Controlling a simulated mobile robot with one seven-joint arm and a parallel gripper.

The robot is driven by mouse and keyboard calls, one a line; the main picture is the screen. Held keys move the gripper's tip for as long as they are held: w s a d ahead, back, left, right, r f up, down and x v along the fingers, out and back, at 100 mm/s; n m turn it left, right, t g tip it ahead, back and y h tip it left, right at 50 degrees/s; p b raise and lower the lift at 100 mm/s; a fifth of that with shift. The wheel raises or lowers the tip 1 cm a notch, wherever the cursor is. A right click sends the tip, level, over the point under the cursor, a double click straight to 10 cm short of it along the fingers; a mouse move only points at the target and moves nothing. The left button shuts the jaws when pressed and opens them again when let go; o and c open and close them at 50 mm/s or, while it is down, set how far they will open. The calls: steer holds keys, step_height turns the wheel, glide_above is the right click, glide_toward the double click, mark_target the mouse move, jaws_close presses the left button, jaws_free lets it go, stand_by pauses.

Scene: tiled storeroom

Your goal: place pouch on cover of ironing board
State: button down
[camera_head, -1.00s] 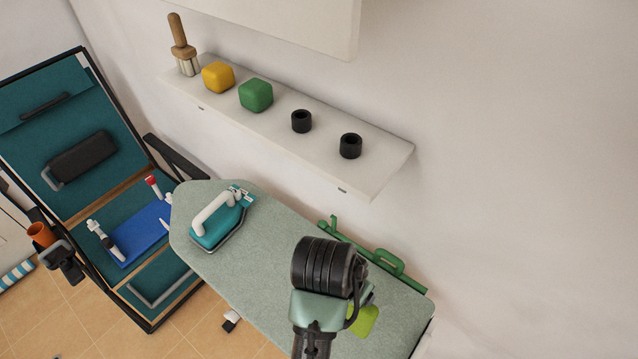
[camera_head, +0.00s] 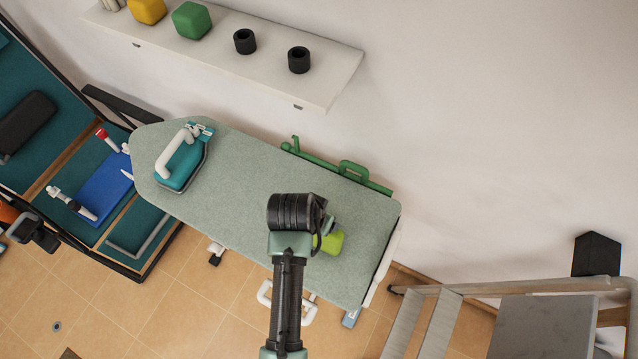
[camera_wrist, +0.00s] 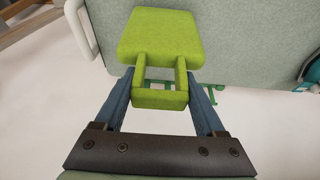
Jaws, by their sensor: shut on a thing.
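The pouch is a lime-green soft block with a handle-like strap; it shows in the wrist view (camera_wrist: 160,38) and partly in the head view (camera_head: 331,243), where my arm hides the rest. My gripper (camera_wrist: 161,92) is shut on the pouch's strap end, with its blue fingers on either side. The pale green cover of the ironing board (camera_head: 255,165) lies under my gripper and the pouch, towards the board's right end. I cannot tell whether the pouch touches the cover.
A teal iron (camera_head: 182,160) stands on the board's left end. A green rack (camera_head: 340,168) runs along its wall side. A shelf (camera_head: 265,65) hangs above. A grey ladder (camera_head: 430,320) stands at right. The middle of the cover is clear.

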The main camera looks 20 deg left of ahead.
steer(key=shift+f, duration=0.2)
jaws_free()
steer(key=shift+r, duration=0.15)
